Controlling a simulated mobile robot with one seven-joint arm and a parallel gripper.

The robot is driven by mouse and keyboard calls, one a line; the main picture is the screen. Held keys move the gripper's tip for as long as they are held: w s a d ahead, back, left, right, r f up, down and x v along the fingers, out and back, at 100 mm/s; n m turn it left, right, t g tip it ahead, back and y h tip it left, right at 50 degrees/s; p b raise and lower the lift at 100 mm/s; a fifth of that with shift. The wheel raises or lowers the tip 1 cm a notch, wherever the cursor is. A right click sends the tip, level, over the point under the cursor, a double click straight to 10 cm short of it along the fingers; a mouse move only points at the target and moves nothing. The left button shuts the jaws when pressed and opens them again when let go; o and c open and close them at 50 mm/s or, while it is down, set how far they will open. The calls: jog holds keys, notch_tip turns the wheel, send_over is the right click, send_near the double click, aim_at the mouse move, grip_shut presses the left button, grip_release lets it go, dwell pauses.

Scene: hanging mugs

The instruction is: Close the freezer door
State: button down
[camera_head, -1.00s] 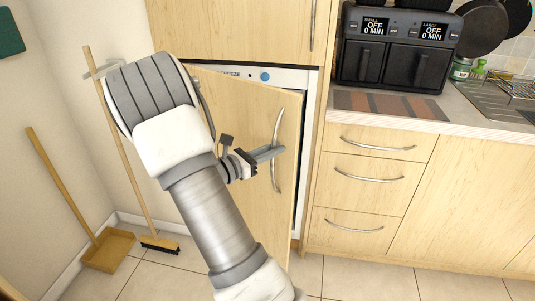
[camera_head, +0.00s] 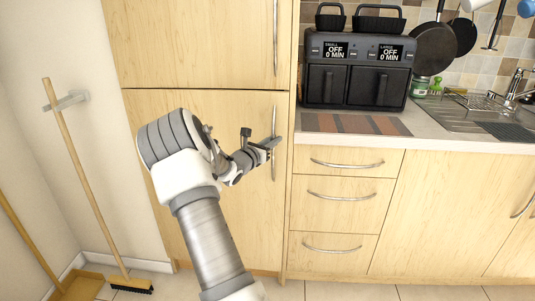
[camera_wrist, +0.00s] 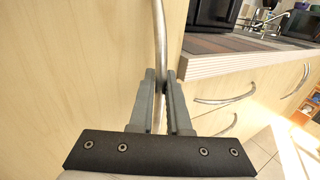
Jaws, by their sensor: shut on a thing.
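The freezer door (camera_head: 230,235) is a light wood panel with a vertical curved metal handle (camera_head: 274,170). In the head view the door sits flush with the cabinet front, and no gap shows at its edges. My gripper (camera_head: 273,143) is at the upper half of the handle. In the wrist view the two grey fingers (camera_wrist: 163,92) are on either side of the handle (camera_wrist: 160,35) and shut on it. My arm hides part of the door's left and lower middle in the head view.
A tall cabinet door (camera_head: 190,45) is above. To the right are drawers (camera_head: 340,190) and a counter with a dual air fryer (camera_head: 355,70). A broom (camera_head: 90,190) leans against the wall at left. A little tiled floor shows at the bottom.

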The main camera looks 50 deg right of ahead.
jog(key=shift+w+d+f+t, duration=0.1)
jog(key=shift+w+d+t, duration=0.25)
jog(key=shift+d, duration=0.3)
jog(key=c, duration=0.9)
grip_release()
jog(key=shift+a, duration=0.1)
jog(key=s+a+p, duration=0.1)
jog(key=a, duration=0.4)
jog(key=s+a+p, duration=0.1)
jog(key=a, duration=0.5)
jog(key=s+a+p, duration=0.1)
jog(key=a, duration=0.5)
